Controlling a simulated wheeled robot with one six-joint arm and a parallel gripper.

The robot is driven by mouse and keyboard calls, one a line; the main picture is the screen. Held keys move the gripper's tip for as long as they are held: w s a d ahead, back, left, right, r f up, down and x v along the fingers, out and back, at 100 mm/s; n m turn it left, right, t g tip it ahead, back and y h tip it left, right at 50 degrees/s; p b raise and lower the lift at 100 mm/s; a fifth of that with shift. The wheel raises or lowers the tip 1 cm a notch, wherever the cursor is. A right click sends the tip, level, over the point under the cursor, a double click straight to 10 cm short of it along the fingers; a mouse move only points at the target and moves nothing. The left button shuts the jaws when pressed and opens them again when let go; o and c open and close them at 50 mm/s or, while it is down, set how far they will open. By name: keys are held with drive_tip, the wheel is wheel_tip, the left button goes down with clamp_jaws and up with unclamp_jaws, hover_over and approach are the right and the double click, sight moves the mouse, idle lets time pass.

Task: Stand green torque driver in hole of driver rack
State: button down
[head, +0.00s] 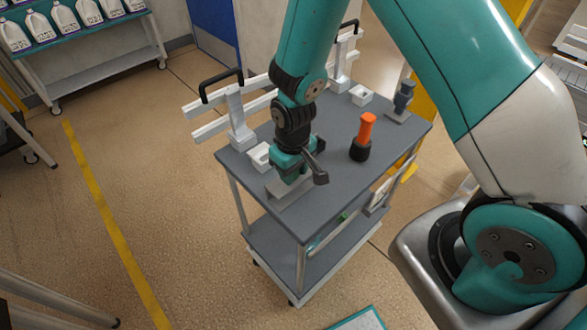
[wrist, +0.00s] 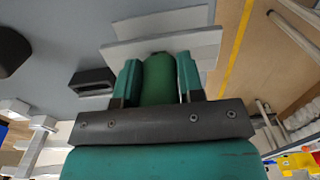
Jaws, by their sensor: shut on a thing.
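My gripper (head: 289,176) is low over the near-left end of the grey cart top in the head view. In the wrist view, its two teal fingers (wrist: 158,72) are shut on the green torque driver (wrist: 158,84), one on each side of its rounded green grip. A light grey stepped block, apparently the driver rack (wrist: 165,45), lies just beyond the driver; it also shows partly under my gripper in the head view (head: 293,194). My gripper hides the driver in the head view. The driver's lower end and the rack's hole are hidden, so I cannot tell whether they meet.
An orange-handled tool (head: 366,130) with a dark base stands right of my gripper on the cart top (head: 335,190). A grey-blue item (head: 404,95) stands at the far corner. White fixtures with black handles (head: 238,125) line the left edge. A dark box (wrist: 92,82) sits left of the driver.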

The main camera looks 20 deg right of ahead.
drive_tip(key=shift+f+b, duration=0.3)
drive_tip(key=shift+f, duration=0.15)
drive_tip(key=c, duration=0.7)
unclamp_jaws()
drive_tip(key=shift+o, duration=0.2)
wheel_tip(320, 180, up, 17)
drive_tip(key=b, duration=0.2)
drive_tip(key=s+a+r+n+y, duration=0.1)
drive_tip(key=s+r, duration=0.3)
drive_tip(key=s, duration=0.5)
drive_tip(key=s+a+r+n+y, duration=0.2)
drive_tip(key=s+r, duration=0.3)
drive_tip(key=s, duration=0.4)
drive_tip(key=shift+a+r+y, duration=0.25)
drive_tip(key=shift+a+y, duration=0.35)
drive_tip(key=shift+a, duration=0.2)
